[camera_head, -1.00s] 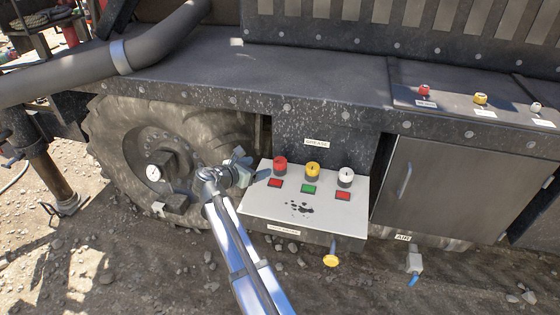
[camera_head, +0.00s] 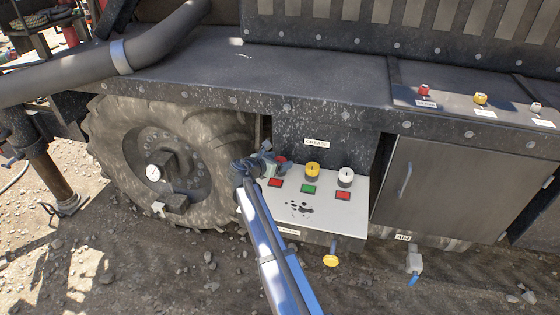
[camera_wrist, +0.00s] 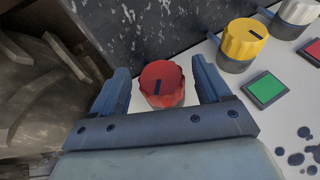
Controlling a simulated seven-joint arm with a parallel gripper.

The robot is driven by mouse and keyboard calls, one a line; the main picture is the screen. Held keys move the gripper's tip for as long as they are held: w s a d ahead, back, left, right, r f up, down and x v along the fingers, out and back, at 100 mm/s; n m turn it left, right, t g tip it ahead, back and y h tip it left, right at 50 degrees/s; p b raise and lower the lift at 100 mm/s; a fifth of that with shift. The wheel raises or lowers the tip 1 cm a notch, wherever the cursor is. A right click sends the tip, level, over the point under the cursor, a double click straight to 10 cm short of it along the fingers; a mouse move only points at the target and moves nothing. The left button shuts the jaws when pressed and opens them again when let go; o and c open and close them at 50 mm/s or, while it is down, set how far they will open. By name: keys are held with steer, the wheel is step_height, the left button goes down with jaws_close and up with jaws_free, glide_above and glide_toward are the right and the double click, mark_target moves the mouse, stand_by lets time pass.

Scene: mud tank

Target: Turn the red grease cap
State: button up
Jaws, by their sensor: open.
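In the head view my gripper (camera_head: 272,163) covers most of the red cap (camera_head: 281,160).
A yellow cap (camera_head: 312,169) and a white cap (camera_head: 346,176) stand to the right. A green square (camera_head: 308,189) and two red squares lie in front. The tyre (camera_head: 215,135) is close on the left. More small caps sit on the upper right ledge (camera_head: 450,103).

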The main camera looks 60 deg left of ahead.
steer(key=shift+w+a+f, duration=0.2)
steer(key=shift+w+f, duration=0.05)
steer(key=shift+w, duration=0.3)
steer(key=c, duration=1)
steer(key=shift+o, duration=0.2)
